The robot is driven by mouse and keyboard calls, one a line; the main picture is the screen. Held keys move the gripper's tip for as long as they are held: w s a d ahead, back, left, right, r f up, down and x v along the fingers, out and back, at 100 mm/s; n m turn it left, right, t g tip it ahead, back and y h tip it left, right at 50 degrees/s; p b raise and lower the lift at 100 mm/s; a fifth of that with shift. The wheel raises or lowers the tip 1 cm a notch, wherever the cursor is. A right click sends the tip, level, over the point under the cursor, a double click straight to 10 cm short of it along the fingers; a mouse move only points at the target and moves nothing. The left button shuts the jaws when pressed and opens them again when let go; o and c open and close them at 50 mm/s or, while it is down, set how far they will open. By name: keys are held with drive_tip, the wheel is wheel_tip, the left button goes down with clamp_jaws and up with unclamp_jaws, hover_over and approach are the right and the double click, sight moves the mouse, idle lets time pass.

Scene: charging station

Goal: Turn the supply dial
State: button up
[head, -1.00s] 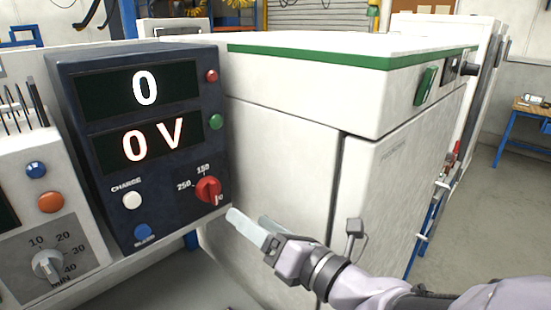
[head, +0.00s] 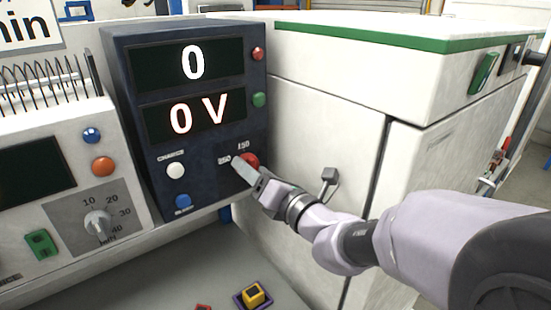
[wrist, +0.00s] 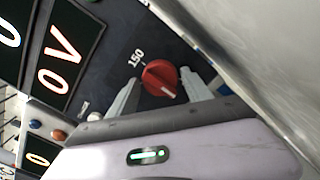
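The red supply dial (head: 251,160) is on the lower right of the dark blue supply panel (head: 217,183), beside the 150 and 250 marks. The panel's displays read 0 and 0 V. My gripper (head: 242,167) is in front of the dial and partly hides it in the head view. In the wrist view the red dial (wrist: 160,78) shows between the two open fingers (wrist: 160,92), with a gap visible on each side. The 150 mark is above left of it. I see no contact with the dial.
A white charge button (head: 176,170) and a blue button (head: 183,201) are left of the dial. A timer knob (head: 97,224) is on the neighbouring white unit. A large white cabinet (head: 330,110) stands close on the right. A yellow block (head: 253,294) lies below.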

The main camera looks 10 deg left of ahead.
drive_tip(key=c, duration=0.9)
drive_tip(key=shift+c, duration=0.2)
drive_tip(key=n+b, duration=0.7)
drive_tip(key=n, duration=0.3)
drive_tip(key=shift+f+n, duration=0.1)
drive_tip(key=shift+n, duration=0.2)
drive_tip(key=o, duration=1.4)
drive_tip(key=shift+c, duration=0.2)
